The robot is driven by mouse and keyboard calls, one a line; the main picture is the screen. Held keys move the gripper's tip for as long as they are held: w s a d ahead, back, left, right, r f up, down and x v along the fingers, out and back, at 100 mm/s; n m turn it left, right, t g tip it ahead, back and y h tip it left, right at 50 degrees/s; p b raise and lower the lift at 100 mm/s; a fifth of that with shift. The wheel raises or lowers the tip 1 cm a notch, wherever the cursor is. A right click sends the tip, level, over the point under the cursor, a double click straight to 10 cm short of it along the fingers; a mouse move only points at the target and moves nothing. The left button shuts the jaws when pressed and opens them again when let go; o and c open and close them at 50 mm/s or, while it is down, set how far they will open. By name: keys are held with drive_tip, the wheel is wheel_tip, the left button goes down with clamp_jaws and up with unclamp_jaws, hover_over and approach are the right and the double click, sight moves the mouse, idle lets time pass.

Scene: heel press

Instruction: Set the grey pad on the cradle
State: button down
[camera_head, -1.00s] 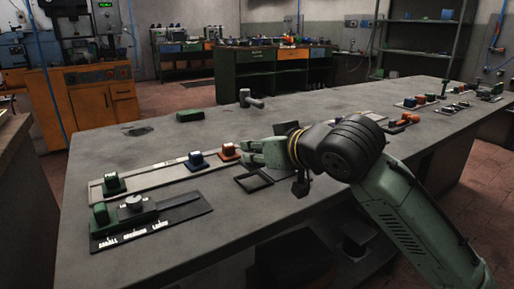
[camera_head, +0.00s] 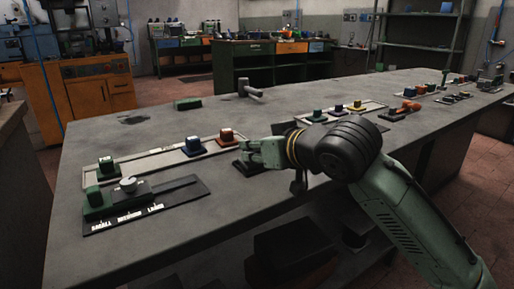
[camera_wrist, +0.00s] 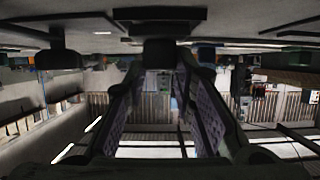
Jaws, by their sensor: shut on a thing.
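My gripper (camera_head: 246,151) is shut on a small dark grey block, the grey pad (camera_wrist: 160,51), which sits between the fingertips in the wrist view. In the head view the fingers mostly hide the pad. The gripper is low over a dark square piece on the table, which looks like the cradle (camera_head: 247,167); it also shows as a dark flat plate (camera_wrist: 160,21) in the wrist view, whose picture is upside down. The pad is at or just over this plate; I cannot tell whether they touch.
A pale tray (camera_head: 150,166) left of my gripper bears green, blue and red-orange pieces. In front of it is a dark labelled plate (camera_head: 180,197) with a green block and grey knob. A grey hammer-like tool (camera_head: 250,89) and a green block (camera_head: 188,104) lie behind.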

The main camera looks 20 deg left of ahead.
drive_tip(key=shift+f, duration=0.25)
drive_tip(key=c, duration=1.2)
unclamp_jaws()
drive_tip(key=shift+c, duration=0.2)
drive_tip(key=shift+d, duration=0.1)
drive_tip(key=v, duration=1.2)
drive_tip(key=shift+f, duration=0.1)
